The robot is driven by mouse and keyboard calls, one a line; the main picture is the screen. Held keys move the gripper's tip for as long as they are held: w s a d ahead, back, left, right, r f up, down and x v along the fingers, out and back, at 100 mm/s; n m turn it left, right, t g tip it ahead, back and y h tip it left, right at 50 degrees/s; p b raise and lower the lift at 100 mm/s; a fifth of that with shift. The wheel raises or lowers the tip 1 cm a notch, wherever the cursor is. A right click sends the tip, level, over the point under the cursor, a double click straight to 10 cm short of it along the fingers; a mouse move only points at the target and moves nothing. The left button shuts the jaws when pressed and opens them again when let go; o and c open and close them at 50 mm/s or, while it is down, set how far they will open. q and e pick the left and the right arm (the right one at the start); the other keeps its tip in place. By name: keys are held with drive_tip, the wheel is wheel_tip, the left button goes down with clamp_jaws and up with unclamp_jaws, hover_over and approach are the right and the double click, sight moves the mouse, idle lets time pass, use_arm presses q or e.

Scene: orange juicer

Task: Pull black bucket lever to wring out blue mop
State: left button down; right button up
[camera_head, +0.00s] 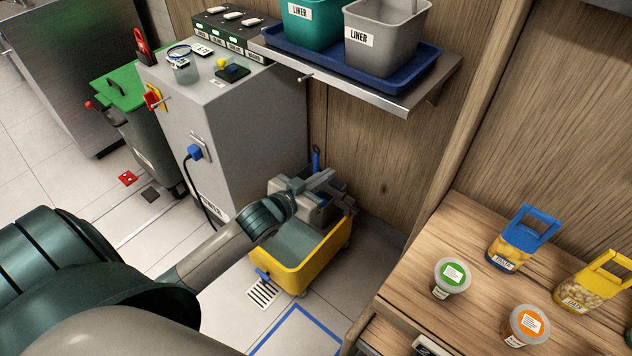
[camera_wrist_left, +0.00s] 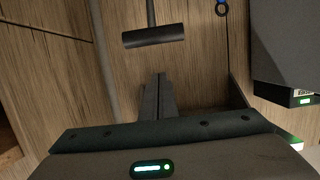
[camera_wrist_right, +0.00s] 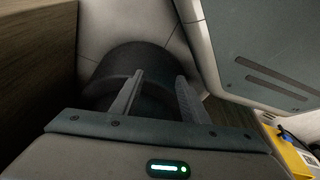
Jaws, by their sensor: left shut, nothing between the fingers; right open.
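The yellow mop bucket (camera_head: 292,275) stands on the tiled floor, with a grey wringer at its back. A short blue handle (camera_head: 316,158), likely the mop's, rises behind it; the mop head is hidden. The black lever (camera_wrist_left: 154,38) shows in the left wrist view as a T-shaped bar on a stem, just beyond my fingertips and apart from them. In the head view I cannot pick it out behind my gripper. My left gripper (camera_wrist_left: 158,82) is shut and empty, over the wringer. My right gripper (camera_wrist_right: 158,88) is open and empty, visible only in its own wrist view.
A grey cabinet (camera_head: 215,125) stands left of the bucket, with a black cable on its side. A metal shelf with a blue tray (camera_head: 325,62) overhangs behind. A wooden counter (camera_head: 470,235) with several tubs is at the right. A floor grate lies in front of the bucket.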

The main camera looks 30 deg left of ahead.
sight(330, 186)
use_arm(q)
drive_tip(key=x, duration=0.3)
drive_tip(key=shift+w, duration=0.3)
drive_tip(key=shift+s+f, duration=0.25)
drive_tip(key=shift+f, duration=0.2)
drive_tip(key=shift+s+f, duration=0.3)
drive_tip(key=shift+f, duration=0.2)
drive_tip(key=shift+s+a+f, duration=0.1)
drive_tip(key=shift+s+f, duration=0.45)
drive_tip(key=shift+f, duration=0.25)
drive_tip(key=shift+f, duration=0.15)
